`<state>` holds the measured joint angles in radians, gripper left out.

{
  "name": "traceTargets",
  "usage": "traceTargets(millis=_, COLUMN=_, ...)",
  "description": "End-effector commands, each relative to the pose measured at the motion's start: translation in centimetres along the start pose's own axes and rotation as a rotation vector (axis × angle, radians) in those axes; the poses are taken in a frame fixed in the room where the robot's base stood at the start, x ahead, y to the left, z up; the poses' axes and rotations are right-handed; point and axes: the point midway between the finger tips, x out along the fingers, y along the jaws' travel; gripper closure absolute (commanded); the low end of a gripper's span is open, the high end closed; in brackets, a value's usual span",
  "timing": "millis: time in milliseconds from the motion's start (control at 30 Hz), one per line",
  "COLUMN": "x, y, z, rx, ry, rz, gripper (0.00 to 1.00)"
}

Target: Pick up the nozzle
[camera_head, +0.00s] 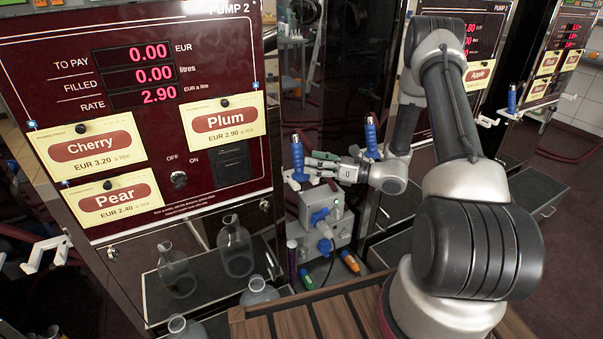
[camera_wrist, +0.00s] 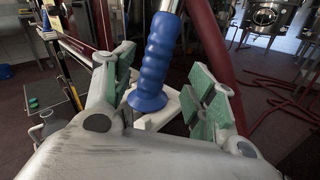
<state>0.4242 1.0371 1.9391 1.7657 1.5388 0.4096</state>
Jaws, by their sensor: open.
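A nozzle with a blue ribbed grip (camera_head: 297,157) stands upright in a white holder at the right side of Pump 2. In the wrist view its blue grip (camera_wrist: 153,62) rises between my fingers, with a white holder (camera_wrist: 160,113) around its lower end. My gripper (camera_head: 316,166) is open and reaches in from the right, its tips close to the grip. In the wrist view my gripper (camera_wrist: 163,78) shows green pads on either side of the grip, with a gap visible on the right. Contact on the left is unclear.
A second blue nozzle (camera_head: 371,138) stands just behind my gripper, and a third (camera_head: 511,98) is farther right. The Pump 2 panel (camera_head: 150,110) is at left. Glass flasks (camera_head: 235,247) stand on the pump's shelf.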

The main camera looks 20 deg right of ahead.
Motion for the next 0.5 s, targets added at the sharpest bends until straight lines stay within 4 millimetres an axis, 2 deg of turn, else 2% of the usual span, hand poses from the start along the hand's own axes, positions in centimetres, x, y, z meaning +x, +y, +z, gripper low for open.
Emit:
traceTargets(millis=300, x=4.6, y=0.5, z=-0.1, rx=-0.003, ry=0.000, rz=0.004, gripper=0.44)
traceTargets(millis=500, x=5.1, y=0.5, z=-0.1, rx=-0.002, ry=0.000, rz=0.000, gripper=0.44)
